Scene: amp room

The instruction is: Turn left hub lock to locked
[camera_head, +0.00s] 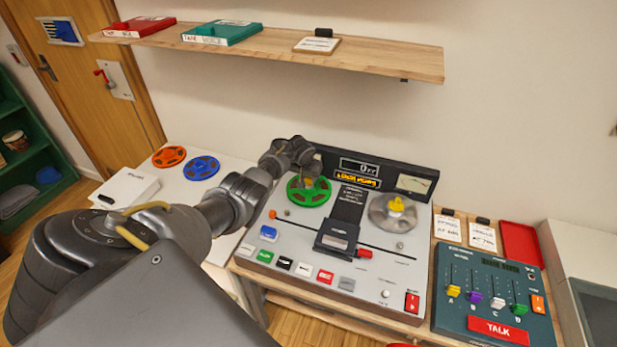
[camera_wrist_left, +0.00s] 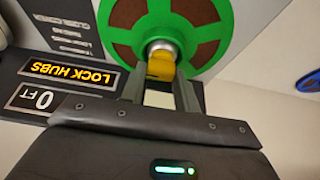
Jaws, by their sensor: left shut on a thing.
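The tape machine (camera_head: 290,240) stands on the table with a green reel (camera_head: 308,192) on its left hub and a grey reel (camera_head: 377,216) on its right hub. The left hub lock is a yellow knob (camera_wrist_left: 161,66) at the centre of the green reel. My left gripper (camera_wrist_left: 160,88) is shut on this yellow knob, a finger on each side. In the head view my left gripper (camera_head: 306,176) reaches over the green reel and partly hides the knob. The right hub carries its own yellow lock (camera_head: 396,205). The display (camera_wrist_left: 68,73) reads "LOCK HUBS". My right gripper is not in view.
Orange (camera_head: 169,157) and blue (camera_head: 202,167) reels lie on the white surface to the left. A mixer (camera_head: 488,290) with coloured sliders stands at the right. A wooden shelf (camera_head: 400,57) with tape boxes hangs above the machine.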

